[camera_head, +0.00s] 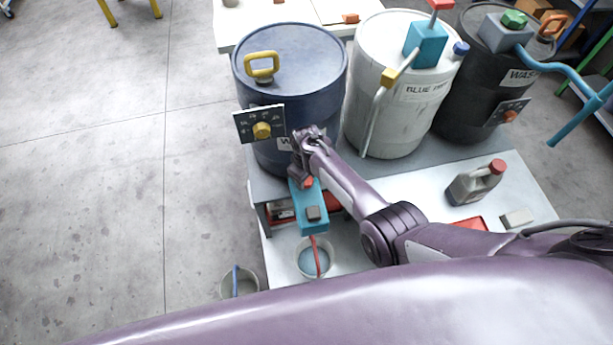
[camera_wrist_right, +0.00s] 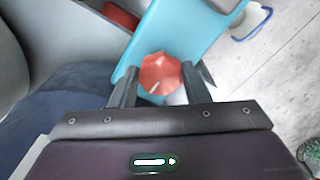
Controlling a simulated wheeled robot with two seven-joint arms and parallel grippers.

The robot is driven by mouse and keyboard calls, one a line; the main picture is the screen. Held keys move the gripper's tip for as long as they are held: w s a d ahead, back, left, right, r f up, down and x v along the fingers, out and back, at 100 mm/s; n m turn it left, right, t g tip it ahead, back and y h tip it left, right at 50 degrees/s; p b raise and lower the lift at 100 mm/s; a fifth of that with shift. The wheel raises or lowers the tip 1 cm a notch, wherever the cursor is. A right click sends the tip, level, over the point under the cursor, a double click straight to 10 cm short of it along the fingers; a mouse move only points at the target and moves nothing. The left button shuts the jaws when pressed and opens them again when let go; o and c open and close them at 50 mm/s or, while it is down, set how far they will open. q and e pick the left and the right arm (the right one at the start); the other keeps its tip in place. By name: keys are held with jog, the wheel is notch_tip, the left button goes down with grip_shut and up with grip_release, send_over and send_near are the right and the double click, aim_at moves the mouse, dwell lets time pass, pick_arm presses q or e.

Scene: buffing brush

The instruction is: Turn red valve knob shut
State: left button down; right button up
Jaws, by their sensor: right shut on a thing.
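The red valve knob (camera_head: 308,182) sits on a teal block-shaped valve body (camera_head: 306,199) at the front of the blue drum. In the right wrist view the red knob (camera_wrist_right: 160,72) is faceted, with a pale line on its face, on the teal body (camera_wrist_right: 185,38). My right gripper (camera_head: 304,176) reaches down to it. In the wrist view the fingers of my right gripper (camera_wrist_right: 161,84) stand on both sides of the knob, shut on it. My left gripper is not in view.
The blue drum (camera_head: 290,65) carries a panel with a yellow knob (camera_head: 262,130). A white drum (camera_head: 400,110) and a black drum (camera_head: 470,105) stand to the right. A bucket (camera_head: 314,262) is below the valve. A red-capped bottle (camera_head: 474,184) stands at right.

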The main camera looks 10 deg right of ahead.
jog(key=o, duration=1)
jog(key=shift+c, duration=0.2)
notch_tip(320, 180, up, 7)
jog(key=shift+f+p, duration=0.15)
jog(key=shift+p, duration=0.7)
jog(key=shift+r, duration=0.55)
